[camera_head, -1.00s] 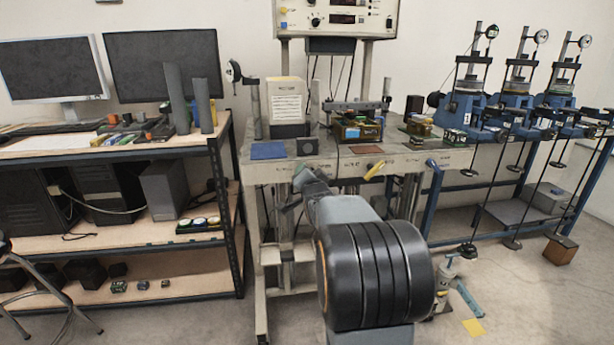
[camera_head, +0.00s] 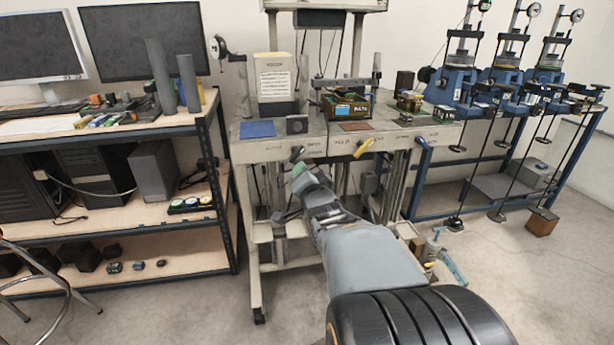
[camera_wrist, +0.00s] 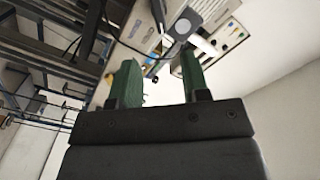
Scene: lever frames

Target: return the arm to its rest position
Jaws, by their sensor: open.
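My arm (camera_head: 370,255) reaches up from the bottom right of the head view toward the front of the workbench (camera_head: 240,150). Its grey wrist end is just below the bench's front edge. In the wrist view my gripper (camera_wrist: 160,78) is open, its two green fingers apart with nothing between them. In the head view the fingers are largely hidden, so their exact distance from the bench is unclear. A yellow lever (camera_head: 372,145) and a dark lever (camera_head: 297,153) are on the bench front, above and near the wrist.
A shelf unit (camera_head: 100,269) with monitors on top stands at left. Blue-framed test machines (camera_head: 485,100) with hanging rods stand at right. A box (camera_head: 275,85) and instruments are on the bench. Open floor lies in the foreground left of the arm.

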